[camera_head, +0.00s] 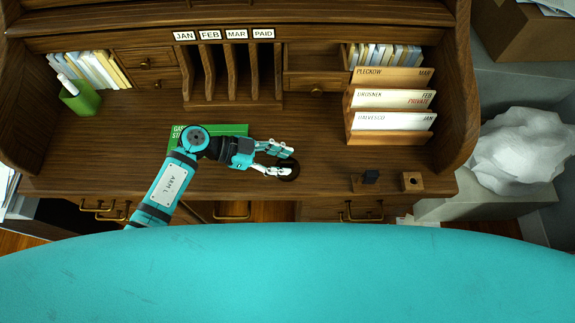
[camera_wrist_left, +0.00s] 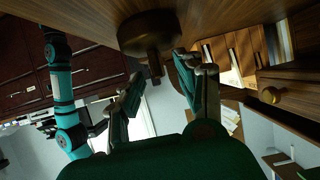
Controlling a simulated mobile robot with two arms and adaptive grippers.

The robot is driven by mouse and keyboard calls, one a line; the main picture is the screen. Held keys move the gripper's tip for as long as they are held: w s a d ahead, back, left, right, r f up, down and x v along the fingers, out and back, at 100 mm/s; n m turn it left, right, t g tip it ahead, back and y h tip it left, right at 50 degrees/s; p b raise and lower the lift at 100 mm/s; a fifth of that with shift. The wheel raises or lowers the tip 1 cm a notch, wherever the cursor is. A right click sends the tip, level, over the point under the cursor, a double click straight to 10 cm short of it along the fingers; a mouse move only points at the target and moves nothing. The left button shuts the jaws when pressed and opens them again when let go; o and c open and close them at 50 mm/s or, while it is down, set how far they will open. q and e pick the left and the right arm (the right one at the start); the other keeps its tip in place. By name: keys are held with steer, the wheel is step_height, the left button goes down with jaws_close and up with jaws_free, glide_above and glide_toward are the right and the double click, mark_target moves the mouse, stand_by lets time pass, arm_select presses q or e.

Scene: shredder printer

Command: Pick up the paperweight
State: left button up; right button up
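The paperweight appears to be the dark round brown piece (camera_head: 294,171) near the front edge of the desk, partly covered by my left gripper (camera_head: 284,161). In the left wrist view it shows as a round wooden disc (camera_wrist_left: 147,33) with a narrower stem, in front of and between the fingers of the left gripper (camera_wrist_left: 160,72). The fingers are spread, with a gap visible between them. Whether either finger touches the paperweight I cannot tell.
A green booklet (camera_head: 236,129) lies partly under my left arm. To the right are a letter rack (camera_head: 391,142), a small dark-topped stamp (camera_head: 370,177) and a wooden block (camera_head: 411,182). A green pen cup (camera_head: 81,98) stands at left. The desk between paperweight and rack is clear.

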arm_select(q)
jaws_close()
stand_by(0.6)
